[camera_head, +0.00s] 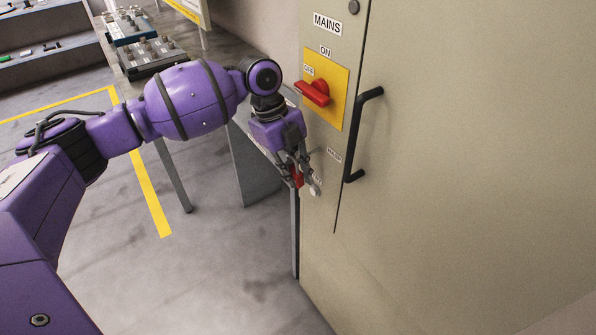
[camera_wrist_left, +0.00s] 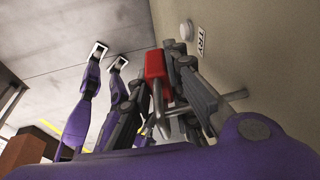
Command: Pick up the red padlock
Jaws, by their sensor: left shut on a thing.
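The red padlock (camera_head: 298,178) is between the fingers of my left gripper (camera_head: 304,176), close to the front of the beige cabinet. In the left wrist view the padlock's red body (camera_wrist_left: 156,64) shows between the fingers of my left gripper (camera_wrist_left: 162,82), with a grey metal part of it below. The fingers are shut on the padlock. They hide part of it, and I cannot tell whether it touches the cabinet. My right gripper does not show in the head view.
The beige cabinet (camera_head: 470,190) fills the right side. It carries a red switch handle (camera_head: 313,93) on a yellow plate (camera_head: 338,90) and a black door handle (camera_head: 364,135). A bench with boxes of equipment (camera_head: 152,57) stands behind my left arm. Grey floor (camera_head: 220,270) is open below.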

